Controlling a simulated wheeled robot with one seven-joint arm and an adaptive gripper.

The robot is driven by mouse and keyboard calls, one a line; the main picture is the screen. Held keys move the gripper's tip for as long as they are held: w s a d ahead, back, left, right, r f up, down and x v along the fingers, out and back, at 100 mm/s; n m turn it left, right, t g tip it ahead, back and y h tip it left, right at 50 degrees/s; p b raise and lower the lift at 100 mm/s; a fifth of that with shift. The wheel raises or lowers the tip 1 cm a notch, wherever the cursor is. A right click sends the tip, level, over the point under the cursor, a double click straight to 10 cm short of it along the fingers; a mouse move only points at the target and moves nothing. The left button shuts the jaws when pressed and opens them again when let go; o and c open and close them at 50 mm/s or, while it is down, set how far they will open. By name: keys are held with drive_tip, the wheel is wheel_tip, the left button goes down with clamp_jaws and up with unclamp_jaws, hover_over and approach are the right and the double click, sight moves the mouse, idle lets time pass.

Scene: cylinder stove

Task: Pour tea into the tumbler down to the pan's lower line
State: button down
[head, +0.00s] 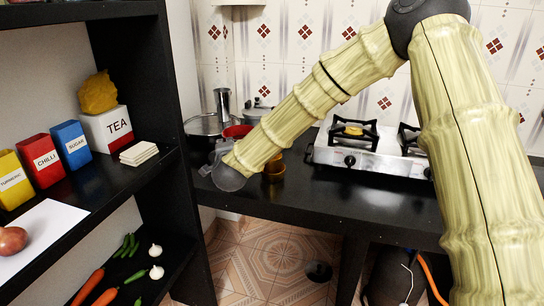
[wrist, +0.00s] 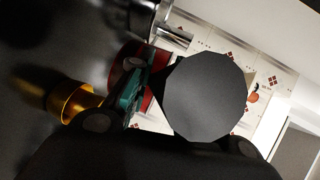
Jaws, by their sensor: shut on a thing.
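My gripper (head: 213,158) is over the left part of the black counter, partly hidden by my arm. It looks shut on the dark handle (wrist: 205,98) of the red pan, whose end fills the middle of the wrist view. The red pan (head: 238,131) shows just beyond my gripper; its red side (wrist: 149,98) also shows behind a green finger pad in the wrist view. Its inside, the tea and any lines are hidden. A brass-coloured tumbler (head: 274,171) stands on the counter to the right of my gripper; it also shows in the wrist view (wrist: 72,101).
A wide metal pot (head: 200,125) and a tall steel vessel (head: 222,101) stand behind my gripper. A two-burner stove (head: 375,152) is to the right. A black shelf (head: 120,185) with spice boxes is close on the left. The front middle of the counter is clear.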

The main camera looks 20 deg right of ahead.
drive_tip(key=shift+r, duration=0.2)
drive_tip(key=shift+r+p, duration=1.1)
drive_tip(key=shift+r, duration=0.8)
